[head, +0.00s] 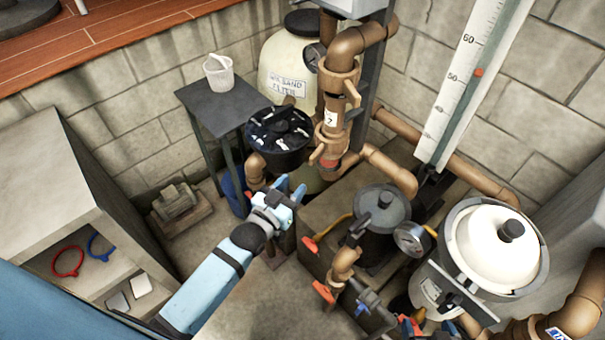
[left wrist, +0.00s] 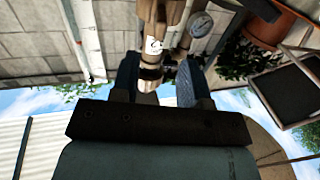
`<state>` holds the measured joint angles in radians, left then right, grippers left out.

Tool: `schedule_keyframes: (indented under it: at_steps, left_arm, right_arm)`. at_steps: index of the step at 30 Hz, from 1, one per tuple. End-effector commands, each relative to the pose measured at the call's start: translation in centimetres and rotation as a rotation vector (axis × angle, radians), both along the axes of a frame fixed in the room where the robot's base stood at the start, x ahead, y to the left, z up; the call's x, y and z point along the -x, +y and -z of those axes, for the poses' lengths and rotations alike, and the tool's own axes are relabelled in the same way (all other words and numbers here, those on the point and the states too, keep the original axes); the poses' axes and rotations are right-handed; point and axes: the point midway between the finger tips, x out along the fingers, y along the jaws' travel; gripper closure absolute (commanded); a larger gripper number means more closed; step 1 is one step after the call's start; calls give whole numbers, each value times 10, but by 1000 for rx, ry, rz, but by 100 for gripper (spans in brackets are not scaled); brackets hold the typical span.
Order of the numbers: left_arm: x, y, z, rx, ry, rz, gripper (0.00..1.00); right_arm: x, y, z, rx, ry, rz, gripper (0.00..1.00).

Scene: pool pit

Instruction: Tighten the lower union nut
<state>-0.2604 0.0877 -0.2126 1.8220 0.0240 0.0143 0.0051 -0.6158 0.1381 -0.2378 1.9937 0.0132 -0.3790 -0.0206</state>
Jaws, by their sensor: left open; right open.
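A brown vertical pipe carries a white label (head: 331,118) and two winged union nuts, an upper one (head: 340,84) and the lower union nut (head: 330,142). A red band shows just below the lower nut. My left gripper (head: 291,189) is open and empty, below and left of the lower nut and apart from it in the head view. In the left wrist view, the labelled pipe (left wrist: 153,46) shows beyond and between my left gripper's open fingers (left wrist: 157,84). Which nut shows there I cannot tell.
A black-lidded canister (head: 279,135) stands left of the pipe. A small table (head: 222,103) holds a white jug (head: 218,73). A pump (head: 382,208), orange-handled valves (head: 323,291) and a white-lidded vessel (head: 500,245) crowd the right. Open floor lies around my left arm.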

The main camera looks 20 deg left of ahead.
Motion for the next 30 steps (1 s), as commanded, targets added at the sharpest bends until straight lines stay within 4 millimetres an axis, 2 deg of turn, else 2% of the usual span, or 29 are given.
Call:
schedule_keyframes:
  at_steps: [4,13,17,18,19,27,30]
  left_arm:
    - [12,3,0,0,1,0,58]
    - [14,3,0,0,1,0,58]
    - [20,3,6,-5,23,2,88]
    - [26,3,11,-11,48,4,98]
    - [31,3,16,-15,65,5,100]
    - [100,3,67,-67,330,35,100]
    - [120,3,81,-75,434,57,100]
  right_arm:
    - [-1,0,2,1,-1,-1,15]
    - [-1,-2,1,2,-4,1,15]
    - [-1,-3,1,3,-4,2,15]
    - [-2,-3,1,3,-4,2,15]
    - [-2,-3,1,3,-4,3,15]
    - [-2,-3,1,4,-5,3,15]
    - [-2,-3,1,4,-5,3,15]
